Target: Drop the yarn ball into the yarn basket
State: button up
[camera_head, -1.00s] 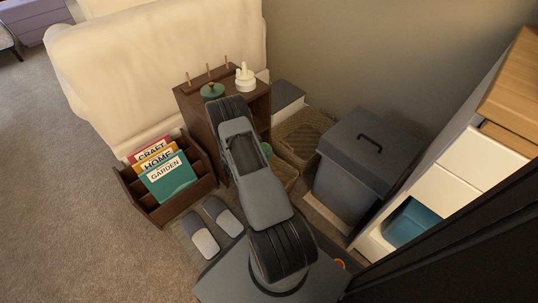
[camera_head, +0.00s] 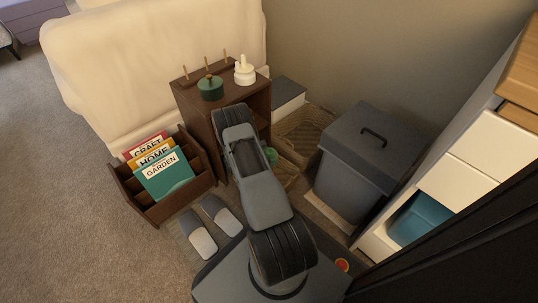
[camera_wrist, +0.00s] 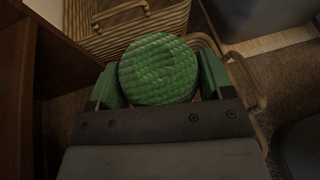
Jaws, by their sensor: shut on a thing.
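The yarn ball (camera_wrist: 158,68) is green with a ribbed, wound surface. It sits between the green fingers of my gripper (camera_wrist: 160,75), which is shut on it. In the head view only a bit of green (camera_head: 271,156) shows beside my arm, and the arm hides most of the gripper. A woven tan basket (camera_head: 312,122) stands by the wall; it shows with a handle at the top of the wrist view (camera_wrist: 95,42). A second, tan-rimmed basket (camera_wrist: 236,54) lies partly behind and below the ball. I cannot tell which is the yarn basket.
A dark wooden shelf (camera_head: 187,103) stands left of the baskets, with a green pot and a white bottle on top. A grey lidded bin (camera_head: 357,165) is at the right. A magazine rack (camera_head: 200,184) and slippers (camera_head: 202,243) are at the left.

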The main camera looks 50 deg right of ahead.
jog(key=shift+f, duration=0.2)
jog(key=o, duration=0.9)
jog(key=shift+o, duration=0.2)
jog(key=p+v, duration=0.5)
jog(key=v, duration=0.8)
jog(key=shift+a, duration=0.4)
jog(key=shift+w+r, duration=0.1)
